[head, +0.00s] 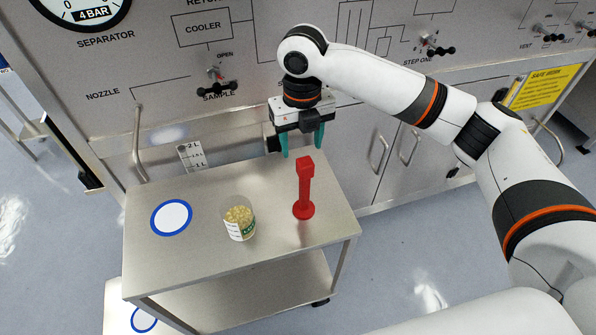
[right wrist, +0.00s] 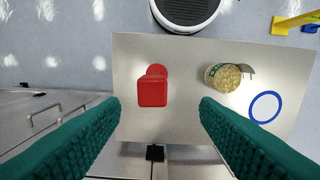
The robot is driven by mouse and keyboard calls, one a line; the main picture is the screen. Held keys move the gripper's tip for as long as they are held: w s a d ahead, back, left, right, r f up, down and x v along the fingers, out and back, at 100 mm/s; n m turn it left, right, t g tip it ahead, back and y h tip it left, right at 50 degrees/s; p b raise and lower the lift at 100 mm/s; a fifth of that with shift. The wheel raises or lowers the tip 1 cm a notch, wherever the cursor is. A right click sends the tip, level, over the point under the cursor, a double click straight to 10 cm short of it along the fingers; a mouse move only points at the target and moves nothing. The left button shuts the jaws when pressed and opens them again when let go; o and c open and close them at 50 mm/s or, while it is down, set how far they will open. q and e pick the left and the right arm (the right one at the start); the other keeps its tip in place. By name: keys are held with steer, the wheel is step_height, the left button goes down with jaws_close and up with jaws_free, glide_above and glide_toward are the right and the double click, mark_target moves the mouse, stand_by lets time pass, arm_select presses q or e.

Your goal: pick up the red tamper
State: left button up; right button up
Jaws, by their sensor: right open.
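The red tamper (head: 305,186) stands upright on the right part of the steel cart top, its round foot down and its block-shaped head up. In the right wrist view the tamper (right wrist: 152,92) is seen from above, ahead of and between the two fingers. My right gripper (head: 302,152) is open and empty. Its green fingers point down, above and just behind the tamper in the head view, apart from it. The fingers also show large in the right wrist view (right wrist: 159,110). My left gripper is in neither view.
A clear cup of yellowish pieces (head: 239,219) stands left of the tamper on the cart (head: 275,266). A blue-ringed white disc (head: 172,217) lies further left. The panel with valves and handles (head: 180,75) rises close behind the cart. The cart top between these things is clear.

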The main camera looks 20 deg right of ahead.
mark_target(303, 163)
steer(key=shift+w+f, duration=0.25)
steer(key=f, duration=0.1)
steer(key=f+p, duration=0.1)
steer(key=f, duration=0.2)
steer(key=shift+s+f, duration=0.4)
steer(key=shift+d+f, duration=0.1)
steer(key=shift+f, duration=0.3)
steer(key=f, duration=0.1)
steer(key=f+p, duration=0.1)
steer(key=f, duration=0.1)
steer(key=f+p, duration=0.1)
steer(key=shift+d+f, duration=0.4)
steer(key=shift+w+f, duration=0.1)
steer(key=shift+f, duration=0.3)
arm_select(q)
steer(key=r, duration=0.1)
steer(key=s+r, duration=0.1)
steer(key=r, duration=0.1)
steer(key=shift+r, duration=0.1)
arm_select(e)
steer(key=shift+c, duration=0.6)
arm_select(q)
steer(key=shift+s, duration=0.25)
arm_select(e)
steer(key=shift+r, duration=0.1)
jaws_close()
